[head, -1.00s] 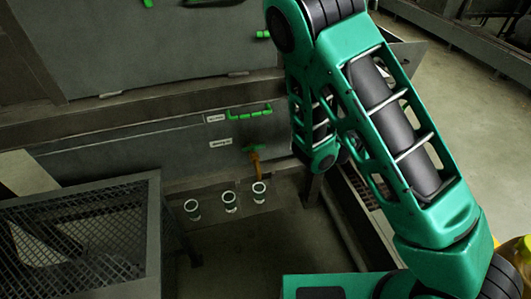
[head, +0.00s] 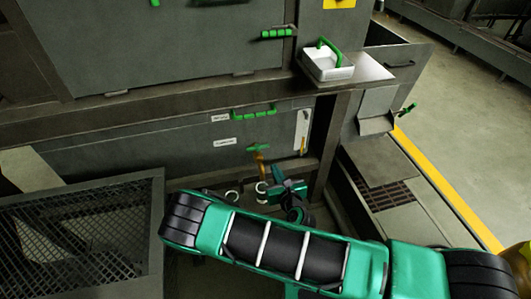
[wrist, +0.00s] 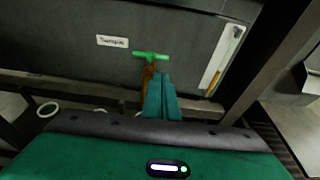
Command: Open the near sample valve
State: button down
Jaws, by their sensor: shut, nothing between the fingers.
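The sample valve is a brass tap with a green T-handle (head: 258,148) on the front of the grey trough. Its handle lies crosswise, roughly level, in the wrist view (wrist: 151,55). The brass body (wrist: 148,76) hangs below the handle, partly hidden by my fingers. My gripper (head: 284,188) is in front of and below the valve, to its right in the head view. In the wrist view its teal fingers (wrist: 161,92) are shut and empty, pointing up toward the tap just under the handle. I cannot tell whether they touch the brass.
Small white-rimmed cups (head: 262,188) stand below the valve, partly hidden by my arm. A mesh-topped frame (head: 75,232) stands at the left. A dark post (head: 325,150) rises at the right. A green bar handle (head: 253,113) is above the valve.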

jog(key=shift+w, duration=0.1)
send_near(258, 149)
jog(key=w+f, duration=0.1)
jog(key=w, duration=0.5)
jog(key=shift+w+d+f, duration=0.15)
jog(key=shift+w+d, duration=0.25)
jog(key=shift+d, duration=0.05)
dwell(0.5)
